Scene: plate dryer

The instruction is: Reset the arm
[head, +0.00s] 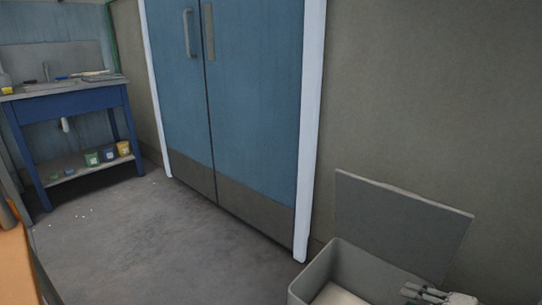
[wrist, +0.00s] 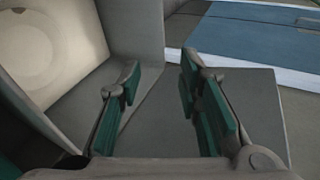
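My gripper (wrist: 158,88) shows in the wrist view with its two green-padded fingers apart and nothing between them. In the head view only a part of my gripper (head: 428,292) shows at the bottom right, at the right side of a grey bin (head: 318,270). The bin's flat lid (head: 400,222) stands raised behind it. In the wrist view the bin's inside shows at the left, with a pale round shape (wrist: 38,45) in it, and the grey lid (wrist: 262,110) lies behind the fingers.
Blue double doors (head: 210,100) with a white frame stand in the wall behind. A blue sink table (head: 75,110) with several small pots on its lower shelf is at the far left. An orange surface (head: 18,265) is at the left edge. The grey floor (head: 150,240) between is mostly clear.

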